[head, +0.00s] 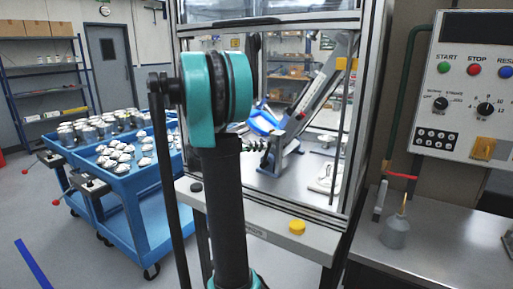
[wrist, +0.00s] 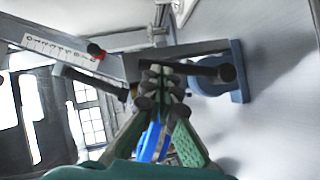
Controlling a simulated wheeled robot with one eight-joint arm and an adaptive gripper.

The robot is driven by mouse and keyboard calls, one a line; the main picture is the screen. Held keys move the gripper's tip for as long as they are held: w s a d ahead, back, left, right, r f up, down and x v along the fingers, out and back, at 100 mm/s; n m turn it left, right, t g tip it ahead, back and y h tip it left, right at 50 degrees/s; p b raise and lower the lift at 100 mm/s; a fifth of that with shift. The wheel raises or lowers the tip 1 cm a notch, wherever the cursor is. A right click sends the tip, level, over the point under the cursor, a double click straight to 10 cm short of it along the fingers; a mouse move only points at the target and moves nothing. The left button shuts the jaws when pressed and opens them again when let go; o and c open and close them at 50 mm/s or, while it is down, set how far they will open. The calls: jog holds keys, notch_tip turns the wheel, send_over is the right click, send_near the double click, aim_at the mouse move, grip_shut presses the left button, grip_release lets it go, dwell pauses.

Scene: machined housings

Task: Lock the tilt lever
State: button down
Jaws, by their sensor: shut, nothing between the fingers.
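The tilt fixture stands inside the glazed cabinet; its grey inclined arm (head: 322,82) carries a scale and rises to the right. A blue part (head: 264,121) sits at its left, above a grey-blue base bracket (head: 283,160). A dark rod with a black end (wrist: 228,72), which looks like the tilt lever, lies just right of my fingertips. My gripper (wrist: 160,78) is shut and empty, close to the rod; I cannot tell whether they touch. In the head view my arm hides part of the fixture.
Cabinet posts (head: 360,110) and the front ledge (head: 262,226) with a yellow button (head: 297,227) frame the opening. A control panel (head: 470,85) and a bench (head: 440,245) with an oil can (head: 395,232) stand right. Blue carts (head: 140,210) of parts stand left.

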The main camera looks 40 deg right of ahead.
jog(key=s+d+f+m+t+y, duration=0.2)
jog(key=s+f+m+t+y, duration=0.1)
jog(key=s+m, duration=0.3)
jog(key=shift+s+d+f+t+y, duration=0.2)
jog(key=shift+s+d+t+y, duration=0.25)
jog(key=shift+t, duration=0.35)
jog(key=shift+w+f, duration=0.1)
dwell(0.3)
